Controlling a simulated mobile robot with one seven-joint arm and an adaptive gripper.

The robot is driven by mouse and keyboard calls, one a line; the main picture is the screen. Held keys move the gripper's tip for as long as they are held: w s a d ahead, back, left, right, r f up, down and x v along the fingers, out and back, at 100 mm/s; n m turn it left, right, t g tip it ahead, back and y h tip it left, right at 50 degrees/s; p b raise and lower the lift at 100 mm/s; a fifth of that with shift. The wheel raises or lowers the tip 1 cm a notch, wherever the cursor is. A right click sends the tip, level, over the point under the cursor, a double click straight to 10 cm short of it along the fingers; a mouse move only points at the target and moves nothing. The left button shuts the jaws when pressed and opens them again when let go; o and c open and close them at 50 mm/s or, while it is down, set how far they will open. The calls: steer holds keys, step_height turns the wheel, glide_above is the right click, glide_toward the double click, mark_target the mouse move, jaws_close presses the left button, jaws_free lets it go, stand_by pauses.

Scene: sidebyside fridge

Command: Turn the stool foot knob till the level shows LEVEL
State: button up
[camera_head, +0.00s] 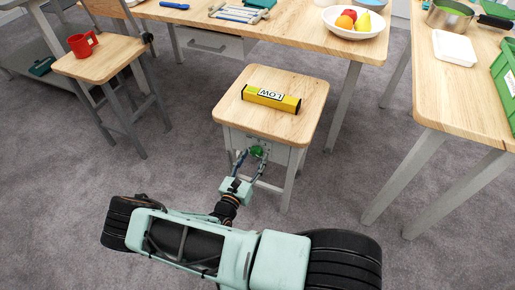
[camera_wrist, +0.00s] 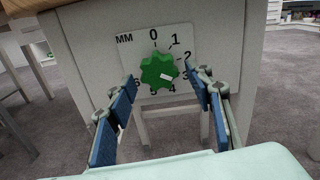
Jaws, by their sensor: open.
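The stool (camera_head: 236,105) stands in the middle of the head view. A yellow level (camera_head: 271,98) lies on its seat and reads LOW. The green foot knob (camera_wrist: 159,71) is on a white dial plate (camera_wrist: 184,42) marked MM with numbers around it, on the stool's front panel. A small white mark on the knob points to the lower right, roughly between 2 and 4. My gripper (camera_wrist: 162,100) is open, with one blue-padded finger on each side of the knob and apart from it. In the head view the knob (camera_head: 257,151) shows between the fingers.
A wooden table (camera_head: 300,32) with a fruit bowl (camera_head: 353,22) and tools stands behind the stool. Another table (camera_head: 440,90) is at the right. Grey carpet around the stool is clear.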

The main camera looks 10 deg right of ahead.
steer(key=shift+x, duration=0.8)
steer(key=shift+s, duration=0.1)
steer(key=c, duration=1.2)
steer(key=shift+o, duration=0.2)
steer(key=shift+r+m+p, duration=0.1)
steer(key=shift+m+p, duration=0.2)
steer(key=shift+m, duration=0.1)
steer(key=m+p, duration=0.1)
steer(key=m, duration=0.2)
steer(key=shift+a+m+p, duration=0.1)
steer(key=shift+m+p, duration=0.2)
steer(key=shift+p, duration=0.05)
steer(key=shift+m+p, duration=0.7)
steer(key=shift+m, duration=1)
